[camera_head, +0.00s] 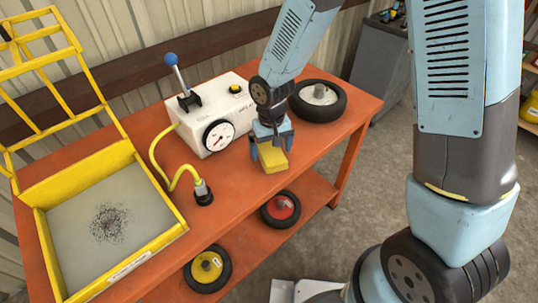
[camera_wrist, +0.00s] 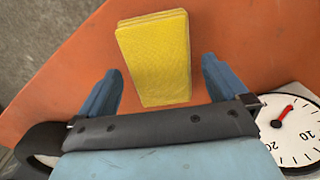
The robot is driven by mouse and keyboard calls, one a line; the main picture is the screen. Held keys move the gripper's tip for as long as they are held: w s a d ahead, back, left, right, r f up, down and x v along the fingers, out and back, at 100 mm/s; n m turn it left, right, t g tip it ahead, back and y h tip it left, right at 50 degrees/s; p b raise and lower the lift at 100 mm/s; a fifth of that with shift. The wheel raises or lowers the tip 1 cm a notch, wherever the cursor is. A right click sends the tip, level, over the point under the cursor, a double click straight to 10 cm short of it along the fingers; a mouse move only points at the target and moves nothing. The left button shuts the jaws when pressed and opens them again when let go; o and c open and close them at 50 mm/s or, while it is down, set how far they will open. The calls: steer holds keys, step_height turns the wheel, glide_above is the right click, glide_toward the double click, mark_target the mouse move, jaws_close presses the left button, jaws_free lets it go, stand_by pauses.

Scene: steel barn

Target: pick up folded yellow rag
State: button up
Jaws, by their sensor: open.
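The folded yellow rag (camera_head: 272,160) lies flat on the orange bench top near its front edge. In the wrist view the rag (camera_wrist: 155,55) is a yellow rectangle with layered edges at its far side. My gripper (camera_head: 270,150) is over the rag, pointing down. In the wrist view my gripper (camera_wrist: 162,88) is open, with one blue finger on each side of the rag's near part and a gap on both sides. Nothing is held. How high the fingertips are above the bench is hard to tell.
A white box with a dial gauge (camera_head: 218,135) and blue-knobbed lever stands left of my gripper. A wheel (camera_head: 318,101) lies behind to the right. A yellow-framed tray (camera_head: 165,240) is at the left. The orange bench (camera_head: 232,190) is bare around the rag's front-left side.

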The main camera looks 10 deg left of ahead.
steer(key=shift+f, duration=0.7)
steer(key=c, duration=1.1)
steer(key=shift+r, duration=0.1)
steer(key=shift+r, duration=0.55)
steer(key=s+r, duration=0.1)
steer(key=r, duration=0.1)
steer(key=s+d+r, duration=0.1)
steer(key=r, duration=0.1)
steer(key=s+d+r, duration=0.1)
steer(key=r, duration=0.2)
steer(key=shift+s+d+r, duration=0.1)
steer(key=shift+s+d, duration=0.05)
steer(key=shift+s, duration=0.2)
steer(key=s+d+r, duration=0.4)
steer(key=s+d, duration=0.1)
steer(key=s, duration=0.3)
steer(key=shift+s+r, duration=0.15)
steer(key=shift+r, duration=0.15)
